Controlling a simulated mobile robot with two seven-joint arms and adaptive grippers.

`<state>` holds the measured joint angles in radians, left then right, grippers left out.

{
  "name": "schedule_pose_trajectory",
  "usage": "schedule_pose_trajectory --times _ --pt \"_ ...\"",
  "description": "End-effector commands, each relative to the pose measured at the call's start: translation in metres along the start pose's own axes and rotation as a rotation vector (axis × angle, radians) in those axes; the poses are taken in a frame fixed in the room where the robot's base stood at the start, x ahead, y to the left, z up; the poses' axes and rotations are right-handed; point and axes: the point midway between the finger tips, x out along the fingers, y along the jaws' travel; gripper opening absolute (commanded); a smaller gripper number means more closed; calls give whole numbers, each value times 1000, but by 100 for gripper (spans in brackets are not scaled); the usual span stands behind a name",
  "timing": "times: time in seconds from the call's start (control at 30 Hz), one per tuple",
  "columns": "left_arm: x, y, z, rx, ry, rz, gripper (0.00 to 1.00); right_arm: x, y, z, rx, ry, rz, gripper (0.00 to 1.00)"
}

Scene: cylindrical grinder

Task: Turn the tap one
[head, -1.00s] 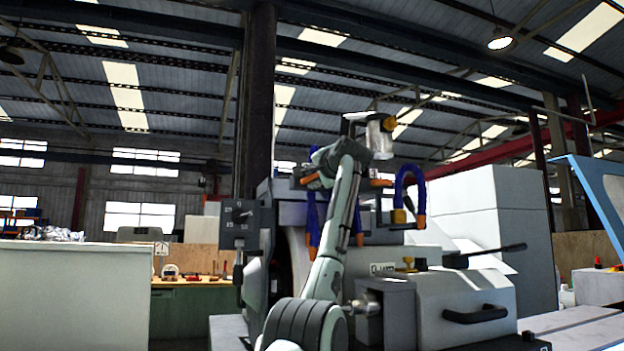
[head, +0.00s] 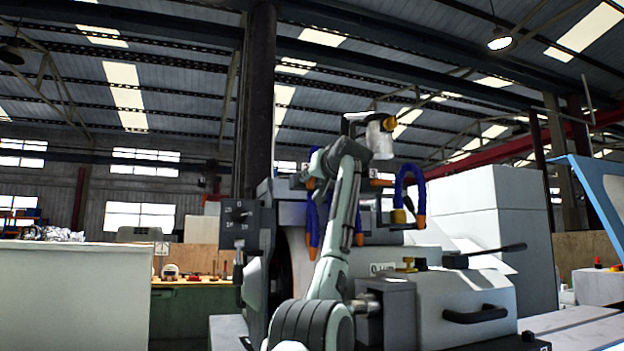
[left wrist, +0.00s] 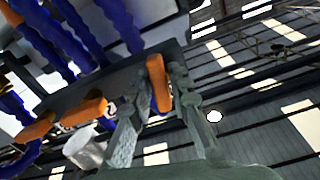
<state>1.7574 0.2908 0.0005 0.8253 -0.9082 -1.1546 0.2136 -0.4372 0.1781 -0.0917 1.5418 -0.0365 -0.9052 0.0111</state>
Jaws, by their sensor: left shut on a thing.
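The orange tap handle (left wrist: 158,82) is between the two fingers of my left gripper (left wrist: 155,96) in the left wrist view, and the gripper is shut on it. Two more orange tap handles, a middle one (left wrist: 85,112) and an outer one (left wrist: 36,130), stand in a row to its left, free of the gripper. In the head view my left gripper (head: 320,166) is at the top of the grinder, mostly hidden by my wrist. Only a bit of orange (head: 310,183) shows beside it. My right gripper is in neither view.
Blue hoses with orange nozzles (head: 410,185) hang close to my arm. A clear lamp-like cylinder (head: 380,140) stands just right of my wrist. A grey box with dials (head: 240,225) is to the left. The grinder's grey cover (head: 465,305) lies at lower right.

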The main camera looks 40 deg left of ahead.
Motion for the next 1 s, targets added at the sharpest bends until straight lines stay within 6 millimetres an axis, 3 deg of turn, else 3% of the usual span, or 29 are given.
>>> schedule_pose_trajectory --times 0.4,0.93,0.97,1.0 --pt "0 1 1 -179 -3 1 0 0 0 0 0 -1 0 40" --pt "0 1 1 -202 -4 1 0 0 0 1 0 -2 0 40" --pt "0 1 1 -202 -4 1 20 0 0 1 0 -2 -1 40" --pt "0 1 1 -202 -3 1 25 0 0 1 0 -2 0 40"
